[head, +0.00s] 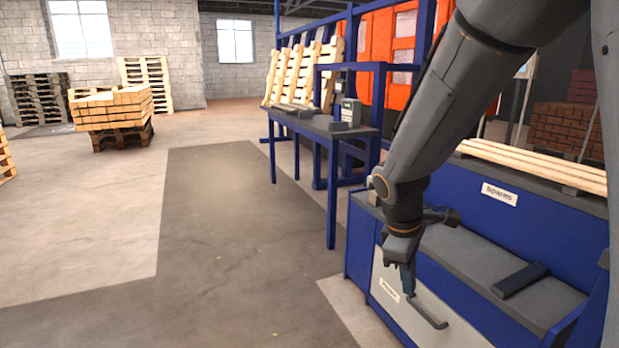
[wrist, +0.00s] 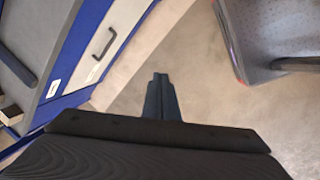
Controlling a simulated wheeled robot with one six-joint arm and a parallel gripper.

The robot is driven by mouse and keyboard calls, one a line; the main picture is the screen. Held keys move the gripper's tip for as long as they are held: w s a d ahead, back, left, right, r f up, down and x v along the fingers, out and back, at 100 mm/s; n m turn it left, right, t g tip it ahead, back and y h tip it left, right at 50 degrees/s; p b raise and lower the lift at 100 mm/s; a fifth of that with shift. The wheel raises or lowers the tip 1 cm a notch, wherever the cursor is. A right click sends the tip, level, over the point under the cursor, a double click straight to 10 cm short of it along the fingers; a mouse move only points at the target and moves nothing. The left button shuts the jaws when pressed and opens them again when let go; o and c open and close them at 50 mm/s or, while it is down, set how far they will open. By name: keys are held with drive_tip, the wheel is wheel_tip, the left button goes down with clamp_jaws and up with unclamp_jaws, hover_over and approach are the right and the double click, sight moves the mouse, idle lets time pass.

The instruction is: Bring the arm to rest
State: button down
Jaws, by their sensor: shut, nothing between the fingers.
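My gripper (head: 407,281) points down at the end of my dark grey arm, in front of the blue workbench (head: 358,248) in the head view. Its fingers are together with nothing between them; they also show in the wrist view (wrist: 160,78), over bare concrete floor. In the head view the fingers overlap the bench's pale front panel (head: 385,273) near its dark handle (head: 430,312). In the wrist view the handle (wrist: 104,44) lies to the left, apart from the fingers.
A dark bar (head: 520,280) lies on the bench's grey top. A blue-framed table (head: 330,127) stands behind, with a grey-green box (head: 350,112) on it. Stacked timber (head: 113,108) sits on a pallet at the far left. The floor (head: 230,220) left of the bench is clear.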

drive_tip(key=s+a+r+m+y, duration=0.1)
drive_tip(key=s+a+r+m, duration=0.25)
drive_tip(key=s, duration=0.35)
drive_tip(key=s+a+r+m+g+y+p, duration=0.1)
drive_tip(key=s+a+r+m, duration=0.1)
drive_tip(key=s+a, duration=0.35)
drive_tip(key=s+a+r+m+y, duration=0.1)
drive_tip(key=s+a+r+m, duration=0.15)
drive_tip(key=s, duration=0.55)
drive_tip(key=d+r+m+p, duration=0.3)
drive_tip(key=d+r+p, duration=0.6)
drive_tip(key=p, duration=1)
drive_tip(key=shift+d+r, duration=0.3)
drive_tip(key=shift+r, duration=0.35)
